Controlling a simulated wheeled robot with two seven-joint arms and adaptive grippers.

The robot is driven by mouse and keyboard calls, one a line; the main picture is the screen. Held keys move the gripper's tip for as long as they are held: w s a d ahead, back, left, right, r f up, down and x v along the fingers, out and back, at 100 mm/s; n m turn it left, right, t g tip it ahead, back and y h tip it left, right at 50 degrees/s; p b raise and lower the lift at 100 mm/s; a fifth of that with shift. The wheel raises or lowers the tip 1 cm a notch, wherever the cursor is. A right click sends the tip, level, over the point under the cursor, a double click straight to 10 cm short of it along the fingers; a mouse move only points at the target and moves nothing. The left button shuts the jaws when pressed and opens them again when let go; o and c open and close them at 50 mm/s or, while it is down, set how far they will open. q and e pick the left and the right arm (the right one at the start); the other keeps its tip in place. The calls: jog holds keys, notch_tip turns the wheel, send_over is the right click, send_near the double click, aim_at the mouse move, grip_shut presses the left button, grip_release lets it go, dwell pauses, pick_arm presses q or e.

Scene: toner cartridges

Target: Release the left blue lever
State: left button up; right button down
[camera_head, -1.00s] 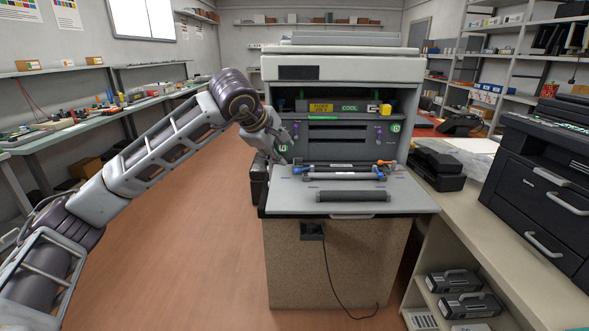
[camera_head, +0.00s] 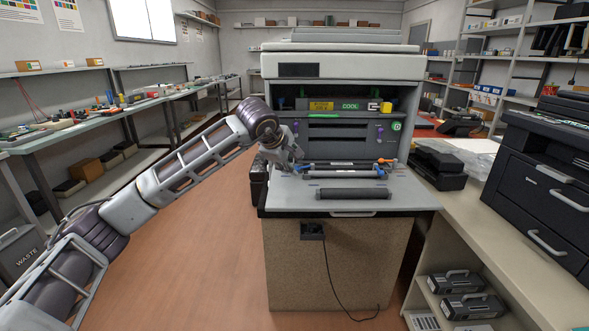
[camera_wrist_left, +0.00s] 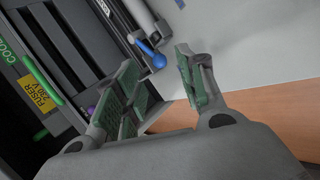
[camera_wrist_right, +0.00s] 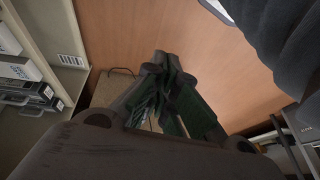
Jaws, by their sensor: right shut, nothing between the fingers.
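In the head view my left gripper (camera_head: 294,168) is low over the left end of that roller unit (camera_head: 345,174) and largely hides the lever. In the left wrist view my left gripper (camera_wrist_left: 157,66) is open, and the knob appears between its fingertips or just beyond them; contact cannot be told. A right blue lever (camera_head: 380,170) sits at the unit's other end. My right gripper (camera_wrist_right: 165,95) is shut and empty.
The open printer (camera_head: 343,65) stands behind a grey shelf (camera_head: 420,203) that carries the unit and a loose dark roller (camera_head: 353,194). A yellow fuser label (camera_head: 321,106) marks the printer's inside. A counter with black machines is at the right; the floor at the left is clear.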

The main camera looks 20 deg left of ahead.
aim_at(296, 168)
pick_arm(q)
jog(key=shift+x, duration=1.05)
jog(key=shift+b+x, duration=0.3)
jog(key=shift+x, duration=0.6)
pick_arm(e)
jog(key=shift+x, duration=1.1)
pick_arm(q)
jog(key=shift+c, duration=0.2)
pick_arm(e)
jog(key=shift+s, duration=0.15)
pick_arm(q)
grip_shut()
pick_arm(e)
jog(key=shift+a, duration=0.1)
